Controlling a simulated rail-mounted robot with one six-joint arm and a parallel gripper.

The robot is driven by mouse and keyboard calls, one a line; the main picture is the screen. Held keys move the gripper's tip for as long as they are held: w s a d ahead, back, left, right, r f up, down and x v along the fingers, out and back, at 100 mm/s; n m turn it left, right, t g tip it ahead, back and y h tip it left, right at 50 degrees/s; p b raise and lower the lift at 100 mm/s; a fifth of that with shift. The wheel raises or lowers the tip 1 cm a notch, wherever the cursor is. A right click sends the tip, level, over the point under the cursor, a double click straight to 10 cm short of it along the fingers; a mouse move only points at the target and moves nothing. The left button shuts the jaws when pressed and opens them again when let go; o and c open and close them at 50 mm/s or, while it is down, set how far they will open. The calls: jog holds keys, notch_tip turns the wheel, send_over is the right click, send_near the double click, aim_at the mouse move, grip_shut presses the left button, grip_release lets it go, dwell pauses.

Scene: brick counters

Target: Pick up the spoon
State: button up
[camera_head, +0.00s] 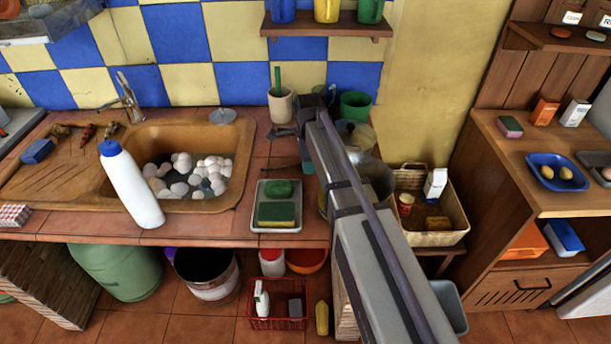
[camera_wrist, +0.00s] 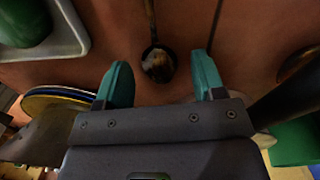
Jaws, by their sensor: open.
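The spoon (camera_wrist: 158,65) lies on the tiled counter in the wrist view, its dark bowl just ahead of the gap between my fingertips and its thin handle running up out of the picture. In the head view a thin dark handle (camera_head: 278,168), seemingly the spoon's, shows left of my arm. My gripper (camera_wrist: 161,78) has two teal fingers spread apart with nothing between them.
A white tray (camera_head: 258,222) with a green sponge and soap lies in front of the handle. A white cup (camera_head: 281,105) and green mug (camera_head: 355,105) stand behind. The sink (camera_head: 215,135) and a white bottle (camera_head: 132,185) are left; a metal pot is partly hidden by my arm.

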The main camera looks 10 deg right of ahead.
jog(key=shift+f, duration=0.3)
jog(key=c, duration=0.9)
notch_tip(320, 180, up, 10)
jog(key=p, duration=1)
